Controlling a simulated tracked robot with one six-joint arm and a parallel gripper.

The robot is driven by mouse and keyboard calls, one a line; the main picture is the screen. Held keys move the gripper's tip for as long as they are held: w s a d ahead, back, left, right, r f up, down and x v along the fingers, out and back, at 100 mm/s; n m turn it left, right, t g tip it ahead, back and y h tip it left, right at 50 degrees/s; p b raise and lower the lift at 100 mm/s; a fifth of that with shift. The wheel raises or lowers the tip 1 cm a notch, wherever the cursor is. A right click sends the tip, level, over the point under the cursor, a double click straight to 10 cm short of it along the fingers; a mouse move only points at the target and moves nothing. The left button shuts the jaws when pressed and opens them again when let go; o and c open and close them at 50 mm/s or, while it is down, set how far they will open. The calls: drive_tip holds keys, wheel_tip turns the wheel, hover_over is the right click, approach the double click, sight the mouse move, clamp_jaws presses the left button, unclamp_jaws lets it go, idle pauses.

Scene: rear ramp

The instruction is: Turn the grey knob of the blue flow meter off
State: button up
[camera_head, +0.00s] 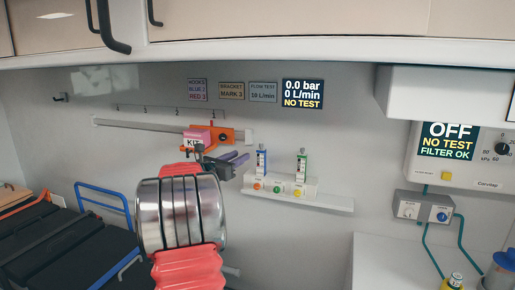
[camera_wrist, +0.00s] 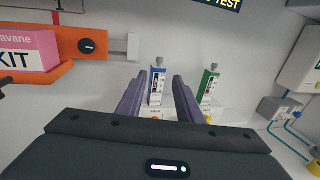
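The blue flow meter (camera_head: 261,162) stands upright on a small white shelf at the wall, left of the green flow meter (camera_head: 301,165). Its small grey knob (camera_head: 262,147) is on top. In the wrist view the blue flow meter (camera_wrist: 156,88) and its knob (camera_wrist: 159,66) show between my two purple fingers, beyond them. My gripper (camera_wrist: 160,78) is open and empty. In the head view my gripper (camera_head: 238,161) is to the left of the blue meter, pointing towards it, and apart from it as far as I can tell.
A white shelf (camera_head: 330,202) carries several coloured buttons. An orange bracket (camera_wrist: 84,43) with a pink kit (camera_wrist: 30,50) is left of my gripper. The wall display (camera_head: 303,94) reads 0.0 bar, 0 L/min, NO TEST. Cupboards (camera_head: 300,18) overhang above.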

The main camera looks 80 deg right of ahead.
sight(261, 146)
drive_tip(key=x, duration=1.3)
drive_tip(key=shift+d, duration=0.4)
drive_tip(key=shift+c, duration=0.4)
clamp_jaws()
